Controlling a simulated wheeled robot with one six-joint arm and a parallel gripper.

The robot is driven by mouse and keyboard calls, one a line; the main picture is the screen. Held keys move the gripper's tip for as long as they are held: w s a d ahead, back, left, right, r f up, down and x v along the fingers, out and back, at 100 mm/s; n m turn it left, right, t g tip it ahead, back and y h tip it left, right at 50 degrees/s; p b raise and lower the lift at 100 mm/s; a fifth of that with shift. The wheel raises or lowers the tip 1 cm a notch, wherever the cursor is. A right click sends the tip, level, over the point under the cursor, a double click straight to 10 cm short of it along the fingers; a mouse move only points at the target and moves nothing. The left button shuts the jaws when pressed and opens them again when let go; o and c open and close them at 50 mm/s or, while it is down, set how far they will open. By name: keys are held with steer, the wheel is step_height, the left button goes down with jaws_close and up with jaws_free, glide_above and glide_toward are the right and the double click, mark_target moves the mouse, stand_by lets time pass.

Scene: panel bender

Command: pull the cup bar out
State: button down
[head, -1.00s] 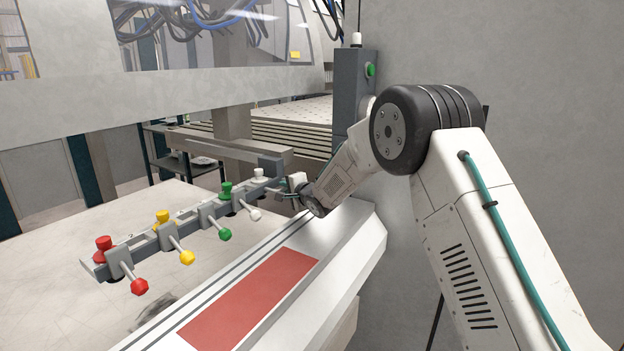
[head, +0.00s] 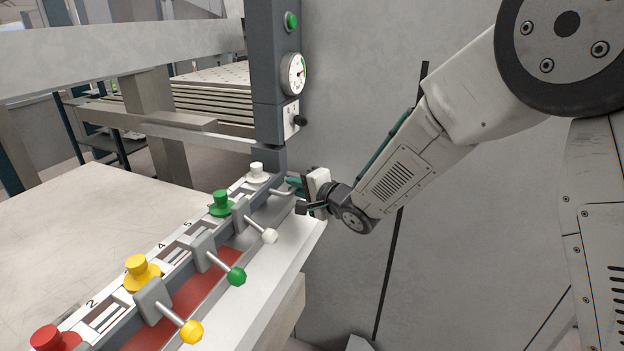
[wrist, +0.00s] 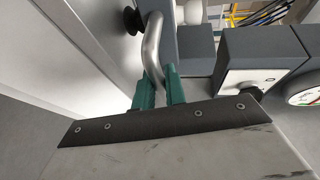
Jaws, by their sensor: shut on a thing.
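The cup bar (head: 180,265) is a long grey bar running from the lower left to the middle of the head view. It carries a red cup (head: 55,339), a yellow cup (head: 140,272), a green cup (head: 220,203) and a white cup (head: 257,172), with levers ending in yellow, green and white knobs. My gripper (head: 294,187) is at the bar's far right end, shut on its metal handle (head: 282,193). In the wrist view, the bent handle (wrist: 153,45) runs between the teal fingers of my gripper (wrist: 159,90). The bar's near end is out of frame.
A dark grey post (head: 270,60) with a green button, a gauge (head: 293,73) and a black knob (head: 300,121) stands just behind my gripper. A red strip (head: 185,292) on the pale ledge lies under the bar. A grey wall (head: 350,90) is at the right.

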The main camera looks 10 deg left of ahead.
steer(key=shift+s+d+f, duration=0.15)
steer(key=shift+s+d, duration=0.05)
steer(key=c, duration=1.5)
jaws_free()
steer(key=shift+w+d, duration=0.1)
steer(key=shift+d, duration=0.1)
steer(key=shift+o, duration=0.2)
steer(key=v, duration=0.8)
steer(key=shift+w+a, duration=0.1)
